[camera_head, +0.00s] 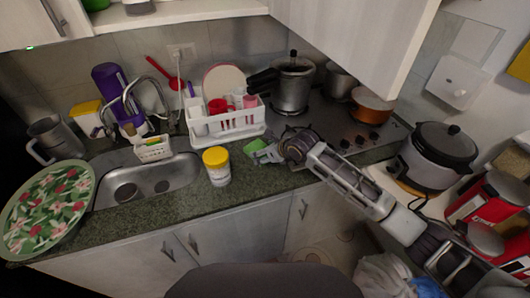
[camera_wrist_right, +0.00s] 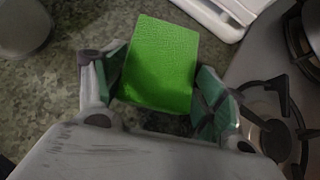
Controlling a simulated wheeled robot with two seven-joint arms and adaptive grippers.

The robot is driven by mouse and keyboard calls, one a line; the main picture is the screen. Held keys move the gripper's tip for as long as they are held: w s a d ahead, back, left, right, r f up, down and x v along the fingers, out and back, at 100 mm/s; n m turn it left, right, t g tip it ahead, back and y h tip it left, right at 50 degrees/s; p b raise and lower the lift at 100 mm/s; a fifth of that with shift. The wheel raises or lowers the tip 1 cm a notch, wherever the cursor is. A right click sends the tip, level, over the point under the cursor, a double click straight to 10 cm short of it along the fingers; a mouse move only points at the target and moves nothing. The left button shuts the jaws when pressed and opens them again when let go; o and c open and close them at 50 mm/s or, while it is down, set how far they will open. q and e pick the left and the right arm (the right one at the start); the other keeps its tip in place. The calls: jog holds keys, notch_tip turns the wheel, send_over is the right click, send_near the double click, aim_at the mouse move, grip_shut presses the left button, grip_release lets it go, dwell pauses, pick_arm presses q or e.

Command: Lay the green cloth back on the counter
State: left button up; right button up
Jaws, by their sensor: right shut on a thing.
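The green cloth (camera_head: 254,145) is a small bright green block-like piece at the front of the counter, left of the stove. In the right wrist view the green cloth (camera_wrist_right: 162,55) sits between the two fingers, with its far part sticking out past them. My right gripper (camera_head: 266,154) reaches in from the right and is shut on the cloth. In the wrist view the right gripper (camera_wrist_right: 160,85) has a finger on each side of it. I cannot tell whether the cloth touches the counter (camera_head: 245,178). My left gripper is not in view.
A yellow-lidded jar (camera_head: 217,168) stands left of the cloth. A white dish rack (camera_head: 228,122) is behind it, and the stove (camera_head: 335,130) with pots is to the right. The sink (camera_head: 150,182) lies at the left. Bare counter shows between jar and gripper.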

jog(key=o, duration=0.9)
jog(key=shift+f, duration=0.1)
jog(key=shift+o, duration=0.2)
jog(key=shift+r, duration=0.2)
jog(key=v, duration=1.2)
jog(key=shift+b, duration=0.3)
jog(key=shift+a, duration=0.1)
